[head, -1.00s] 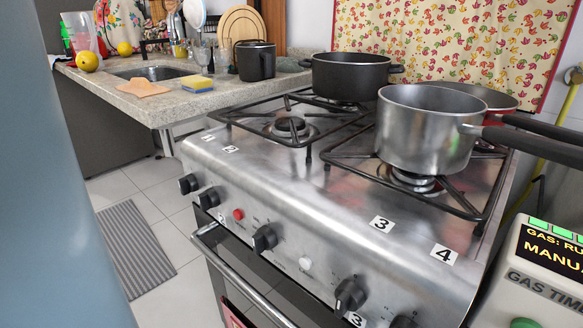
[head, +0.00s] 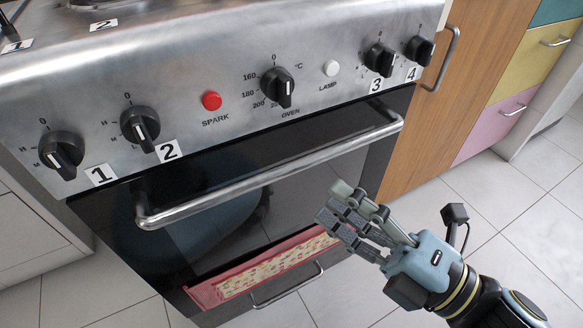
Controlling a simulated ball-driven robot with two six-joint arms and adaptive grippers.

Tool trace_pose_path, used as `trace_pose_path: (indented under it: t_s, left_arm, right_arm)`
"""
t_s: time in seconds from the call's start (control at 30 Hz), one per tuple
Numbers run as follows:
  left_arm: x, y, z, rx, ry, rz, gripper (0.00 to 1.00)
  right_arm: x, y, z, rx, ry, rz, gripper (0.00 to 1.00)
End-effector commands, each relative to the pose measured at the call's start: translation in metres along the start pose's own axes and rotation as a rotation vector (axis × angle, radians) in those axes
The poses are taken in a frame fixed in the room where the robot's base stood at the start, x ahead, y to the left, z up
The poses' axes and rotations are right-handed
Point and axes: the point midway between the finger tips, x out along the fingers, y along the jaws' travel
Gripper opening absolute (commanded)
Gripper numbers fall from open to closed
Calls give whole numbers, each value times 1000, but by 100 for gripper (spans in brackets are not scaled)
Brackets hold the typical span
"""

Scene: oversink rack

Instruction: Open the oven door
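The oven door (head: 190,245) is a dark glass panel on the front of the steel stove and looks shut. Its long silver bar handle (head: 270,178) crosses the door's top, slanting up to the right. My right gripper (head: 335,204) comes in from the lower right in front of the door. It sits below the handle's right half, apart from it in the picture, with its fingers pointing up and left. Its fingers look parted, with nothing seen between them. The depth gap to the handle is hard to judge. My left gripper is not in view.
Above the door, the control panel has several black knobs, a red spark button (head: 211,100) and a white lamp button (head: 331,68). A red-edged patterned strip (head: 265,272) and a thin lower handle (head: 288,287) are low on the front. Wooden cabinet (head: 475,75) stands right; tiled floor is free.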

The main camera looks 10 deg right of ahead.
Motion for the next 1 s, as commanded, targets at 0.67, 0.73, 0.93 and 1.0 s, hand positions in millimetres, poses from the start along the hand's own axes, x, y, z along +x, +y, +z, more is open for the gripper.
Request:
trace_pose_path:
  t_s: [0.67,0.73,0.93,1.0]
  left_arm:
    - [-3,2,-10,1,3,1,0]
    - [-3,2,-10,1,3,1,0]
    - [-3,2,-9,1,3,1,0]
    - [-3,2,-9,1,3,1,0]
  right_arm:
    - [85,-1,1,5,-4,-1,40]
    - [85,-1,1,5,-4,-2,40]
    - [84,-1,1,5,-4,-2,24]
    - [84,-1,1,5,-4,-2,15]
